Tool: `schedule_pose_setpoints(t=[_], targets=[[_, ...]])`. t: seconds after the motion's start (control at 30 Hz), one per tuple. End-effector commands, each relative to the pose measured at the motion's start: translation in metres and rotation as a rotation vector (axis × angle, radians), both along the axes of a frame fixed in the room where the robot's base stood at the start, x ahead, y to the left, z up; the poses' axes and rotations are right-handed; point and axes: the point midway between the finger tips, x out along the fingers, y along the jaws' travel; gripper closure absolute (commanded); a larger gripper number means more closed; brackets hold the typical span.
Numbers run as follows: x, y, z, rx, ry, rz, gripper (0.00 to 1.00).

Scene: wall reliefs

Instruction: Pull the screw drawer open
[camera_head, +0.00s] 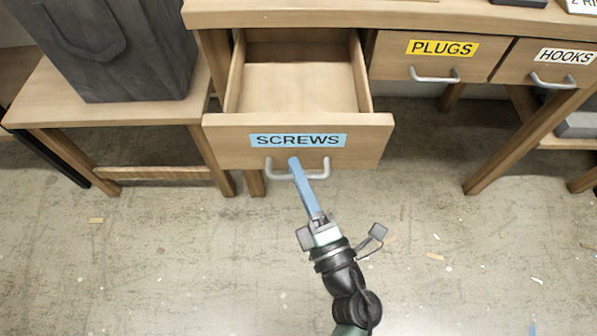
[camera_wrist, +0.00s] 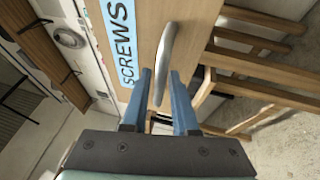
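The screw drawer (camera_head: 295,133) has a wooden front with a blue SCREWS label (camera_head: 298,140). It stands well out from the bench, and its visible inside is empty. Its grey bow handle (camera_head: 313,177) is on the front below the label. My gripper (camera_head: 294,162) reaches up to the handle from below, its blue fingers seen edge-on. In the wrist view, the handle (camera_wrist: 168,50) passes between the two separated fingers (camera_wrist: 160,75), with a small gap seeming to show beside it. The label (camera_wrist: 121,40) is left of the handle there.
The closed PLUGS drawer (camera_head: 430,57) and HOOKS drawer (camera_head: 546,64) are to the right under the bench top (camera_head: 350,14). A dark grey bag (camera_head: 125,50) stands on a low wooden table (camera_head: 105,113) at left. The floor (camera_head: 170,260) in front is open, with small scraps.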

Motion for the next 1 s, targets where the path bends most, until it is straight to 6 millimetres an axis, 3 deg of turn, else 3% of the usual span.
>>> schedule_pose_setpoints(t=[0.27, 0.7, 1.0], targets=[[-0.016, -0.007, -0.004, 0.002, 0.004, -0.001, 0.73], [-0.098, -0.041, -0.020, 0.000, 0.003, -0.002, 0.73], [-0.118, -0.049, -0.023, 0.000, 0.000, 0.000, 0.73]])
